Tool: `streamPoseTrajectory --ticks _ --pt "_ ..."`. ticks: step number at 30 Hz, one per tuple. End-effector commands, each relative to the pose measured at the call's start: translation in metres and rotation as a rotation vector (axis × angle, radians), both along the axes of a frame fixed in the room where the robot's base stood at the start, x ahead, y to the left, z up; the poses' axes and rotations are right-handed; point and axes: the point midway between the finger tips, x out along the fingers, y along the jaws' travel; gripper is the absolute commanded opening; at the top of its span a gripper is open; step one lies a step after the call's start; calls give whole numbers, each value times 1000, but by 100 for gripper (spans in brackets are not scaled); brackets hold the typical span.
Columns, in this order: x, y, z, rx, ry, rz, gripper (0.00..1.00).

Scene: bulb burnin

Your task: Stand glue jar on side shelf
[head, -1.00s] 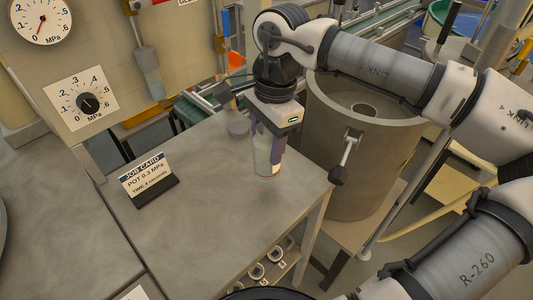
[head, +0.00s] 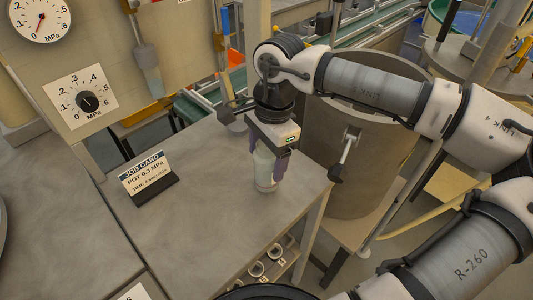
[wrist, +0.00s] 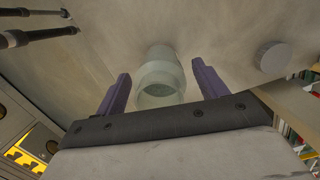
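The glue jar (head: 265,168), a pale greenish, translucent jar, stands upright on the grey side shelf top (head: 215,215), near its right edge. It also shows in the wrist view (wrist: 160,77), where its wide body and narrower end are visible. My gripper (head: 268,172) is over the jar, pointing down. Its two purple fingers are on either side of the jar. In the wrist view the fingers (wrist: 160,92) are spread, with a gap between each finger and the jar. The jar's upper part is hidden by my gripper in the head view.
A job card (head: 147,176) stands left on the grey top. A small grey cylinder (wrist: 272,57) is nearby. A large grey pot (head: 365,190) with a lever handle (head: 345,155) stands close on the right. Cups (head: 257,269) sit below the front edge. The front middle is clear.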

Motion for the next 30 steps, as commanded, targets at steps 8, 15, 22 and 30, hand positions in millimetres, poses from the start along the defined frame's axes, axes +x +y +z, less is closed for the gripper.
streamPoseTrajectory --ticks 8,15,22,30 --pt "0 0 3 0 0 0 72" --pt "4 -4 37 0 -4 -1 72" --pt "7 -9 87 1 -3 -1 72" --pt "8 -12 119 0 1 1 72"
